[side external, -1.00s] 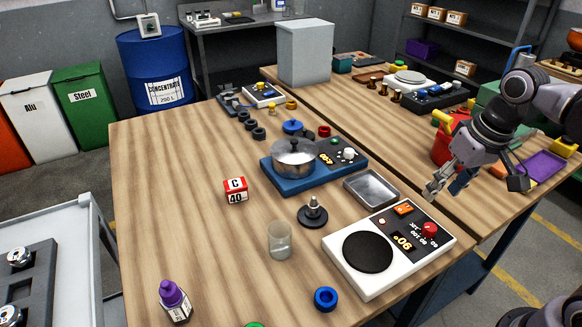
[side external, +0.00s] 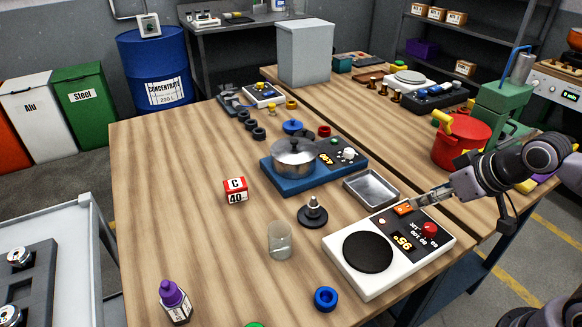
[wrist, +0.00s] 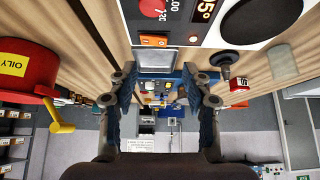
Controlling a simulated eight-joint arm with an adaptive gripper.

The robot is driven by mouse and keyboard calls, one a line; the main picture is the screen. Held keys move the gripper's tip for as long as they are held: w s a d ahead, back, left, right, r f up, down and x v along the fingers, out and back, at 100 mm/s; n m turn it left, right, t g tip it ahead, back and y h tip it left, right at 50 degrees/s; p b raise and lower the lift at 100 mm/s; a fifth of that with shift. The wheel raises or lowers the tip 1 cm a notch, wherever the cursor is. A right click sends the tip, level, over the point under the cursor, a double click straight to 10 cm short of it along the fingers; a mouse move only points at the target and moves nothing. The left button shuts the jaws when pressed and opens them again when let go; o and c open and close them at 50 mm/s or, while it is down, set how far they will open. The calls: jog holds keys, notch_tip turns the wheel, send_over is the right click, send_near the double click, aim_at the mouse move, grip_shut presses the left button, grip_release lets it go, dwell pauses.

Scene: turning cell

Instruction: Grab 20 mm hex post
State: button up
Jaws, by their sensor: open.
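No part I can surely tell as the 20 mm hex post shows. A small grey upright piece on a dark round base (side external: 312,212) stands on the near table, left of the metal tray; its section is too small to read. It also shows in the wrist view (wrist: 225,60). My gripper (side external: 420,197) is open and empty, above the right end of the white hot plate (side external: 336,253), apart from the grey piece. In the wrist view my gripper (wrist: 163,90) has its two fingers wide apart, with nothing between the tips.
The metal tray (side external: 372,188) and the blue heater with a pot (side external: 293,160) lie beyond the hot plate. A glass beaker (side external: 280,240), red-white cube (side external: 236,191) and blue ring (side external: 326,299) stand nearby. A red can (side external: 461,146) is behind my arm.

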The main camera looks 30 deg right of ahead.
jog(key=o, duration=0.3)
jog(key=shift+o, duration=0.2)
